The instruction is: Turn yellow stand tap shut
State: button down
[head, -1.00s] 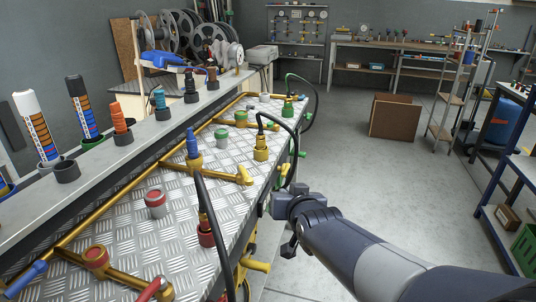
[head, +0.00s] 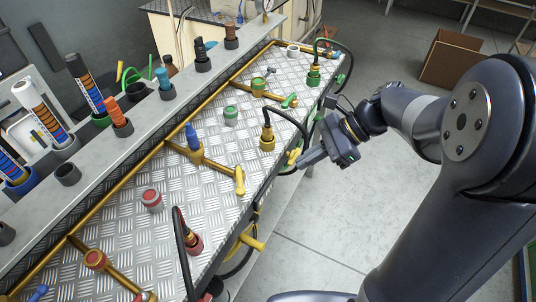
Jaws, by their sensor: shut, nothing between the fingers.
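The yellow stand (head: 267,142) is a yellow socket near the right edge of the patterned metal bench, with a black hose rising from its top. A small yellow tap handle (head: 293,157) sits beside it at the bench edge. My gripper (head: 301,164) comes in from the right, shut and empty, with its fingertips pointing left close beside this handle. I cannot tell whether they touch it. The handle's lower part and mounting are hard to make out behind the hose and fingers.
A yellow-ended pipe branch (head: 240,180) lies nearby on the bench. A green stand (head: 313,76) with a hose is farther back, and a red stand (head: 194,243) is nearer. Another yellow handle (head: 252,241) sticks out below the edge.

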aim_at(238, 188)
jog(key=s+a+f, duration=0.3)
jog(key=a+f, duration=0.2)
jog(key=a, duration=0.6)
jog(key=shift+f+p, duration=0.2)
jog(key=shift+p, duration=0.1)
jog(key=shift+s+a+m+t, duration=0.2)
jog(key=shift+a+m+t, duration=0.15)
jog(key=shift+m, duration=0.25)
jog(key=m+t, duration=0.1)
jog(key=s+a+m+t, duration=0.1)
jog(key=m, duration=0.1)
jog(key=a+m+t+b, duration=0.1)
jog(key=t, duration=0.1)
jog(key=shift+s+a+m, duration=0.2)
jog(key=shift+s+m, duration=0.1)
jog(key=shift+a+m+t, duration=0.15)
jog(key=shift+m+t, duration=0.1)
jog(key=shift+m, duration=0.05)
jog(key=shift+a, duration=0.2)
jog(key=shift+s+a, duration=0.1)
jog(key=shift+a, duration=0.1)
